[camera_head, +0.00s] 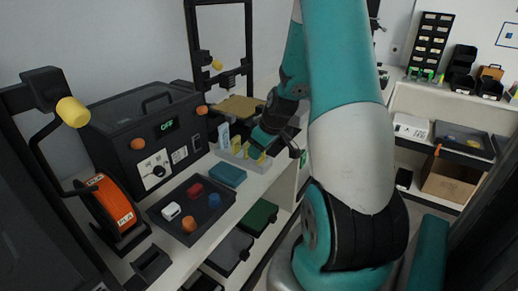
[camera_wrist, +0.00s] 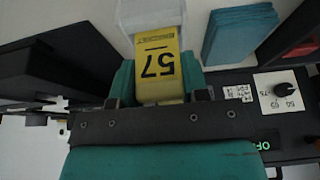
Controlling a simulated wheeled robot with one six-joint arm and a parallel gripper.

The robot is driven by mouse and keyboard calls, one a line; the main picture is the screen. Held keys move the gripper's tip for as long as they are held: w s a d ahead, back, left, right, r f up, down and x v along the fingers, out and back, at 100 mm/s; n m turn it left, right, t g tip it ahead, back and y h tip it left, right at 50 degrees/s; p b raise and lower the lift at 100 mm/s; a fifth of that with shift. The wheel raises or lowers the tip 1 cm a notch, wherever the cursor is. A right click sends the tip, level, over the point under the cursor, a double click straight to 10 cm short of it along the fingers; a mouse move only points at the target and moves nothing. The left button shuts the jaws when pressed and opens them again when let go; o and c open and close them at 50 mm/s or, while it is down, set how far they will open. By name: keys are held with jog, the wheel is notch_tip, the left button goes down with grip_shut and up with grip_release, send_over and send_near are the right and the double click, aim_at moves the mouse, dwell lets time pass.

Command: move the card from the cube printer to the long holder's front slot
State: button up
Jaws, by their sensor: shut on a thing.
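My gripper (camera_head: 263,139) is above the right end of a long white holder (camera_head: 238,161) on the bench. It is shut on a yellow card (camera_wrist: 157,66) printed "57", gripped between the two teal fingers in the wrist view. The card's far end meets the white holder (camera_wrist: 152,14) in that view; I cannot tell how deep it sits in a slot. In the head view a pale blue card (camera_head: 224,134) and a yellow card (camera_head: 237,144) stand upright in the holder. I cannot make out which machine is the cube printer.
A teal block (camera_head: 227,174) lies close in front of the holder. A black machine (camera_head: 150,130) with a dial and a green display stands left. A dark tray (camera_head: 172,226) holds small coloured pieces. A black-framed machine with a tan plate (camera_head: 240,107) stands behind.

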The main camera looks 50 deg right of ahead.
jog(key=shift+f+b, duration=0.3)
jog(key=shift+f, duration=0.15)
jog(key=o, duration=1.1)
jog(key=shift+c, duration=0.2)
jog(key=shift+r, duration=0.1)
jog(key=v, duration=1.7)
jog(key=shift+r, duration=0.2)
jog(key=shift+a, duration=0.1)
jog(key=w+a+r+n+g+y, duration=0.1)
jog(key=w+a, duration=0.1)
jog(key=a, duration=0.8)
jog(key=w+a+n+y, duration=0.2)
jog(key=a, duration=0.9)
jog(key=s+a+n+g, duration=0.3)
jog(key=s+a, duration=0.9)
jog(key=a, duration=0.5)
jog(key=shift+a+y, duration=0.2)
jog(key=shift+y, duration=0.2)
